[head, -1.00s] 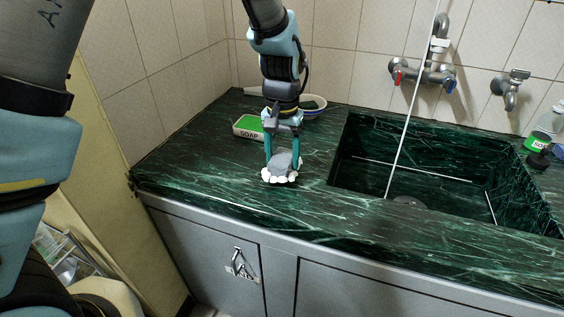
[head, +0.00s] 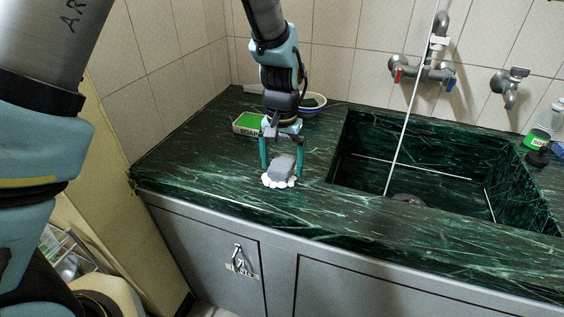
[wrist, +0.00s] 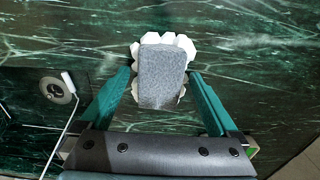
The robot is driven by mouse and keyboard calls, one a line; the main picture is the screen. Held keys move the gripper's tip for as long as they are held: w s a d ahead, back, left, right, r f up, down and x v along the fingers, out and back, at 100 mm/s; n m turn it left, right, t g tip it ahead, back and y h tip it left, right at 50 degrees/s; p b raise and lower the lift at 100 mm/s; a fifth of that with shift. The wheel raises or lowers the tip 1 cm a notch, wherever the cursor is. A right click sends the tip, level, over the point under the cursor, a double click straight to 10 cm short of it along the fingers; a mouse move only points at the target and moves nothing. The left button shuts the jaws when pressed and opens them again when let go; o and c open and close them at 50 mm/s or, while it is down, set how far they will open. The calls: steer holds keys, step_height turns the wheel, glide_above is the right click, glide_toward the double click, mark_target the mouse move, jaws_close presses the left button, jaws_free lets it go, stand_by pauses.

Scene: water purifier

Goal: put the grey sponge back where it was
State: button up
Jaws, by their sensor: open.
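The grey sponge (head: 283,166) rests on a white scalloped dish (head: 269,181) on the green marble counter, left of the sink. In the wrist view the sponge (wrist: 161,77) lies over the white dish (wrist: 178,40), whose edges show around it. My gripper (head: 281,172) points down over the dish with one finger on each side of the sponge. In the wrist view the fingers (wrist: 163,78) are apart, with gaps between them and the sponge.
A green-and-white soap box (head: 248,124) and a bowl (head: 313,104) stand behind my gripper. The sink (head: 420,165) opens to the right, with a thin white rod (head: 412,110) rising from it. The front left counter is clear.

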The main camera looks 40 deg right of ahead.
mark_target(282, 163)
step_height(282, 163, up, 12)
steer(key=b, duration=0.1)
steer(key=shift+r, duration=0.15)
stand_by(0.3)
steer(key=w+a+f+n, duration=0.1)
steer(key=w+a+n, duration=0.2)
steer(key=w+a, duration=0.5)
steer(key=w+a+n, duration=0.2)
steer(key=w+a, duration=0.2)
steer(key=a, duration=0.8)
steer(key=s+a+f+n, duration=0.1)
steer(key=a+n, duration=0.1)
steer(key=a, duration=0.8)
steer(key=s+a+f+n+t, duration=0.1)
steer(key=s+a+n, duration=0.1)
steer(key=a, duration=0.9)
steer(key=shift+n+t, duration=0.3)
steer(key=shift+n, duration=0.3)
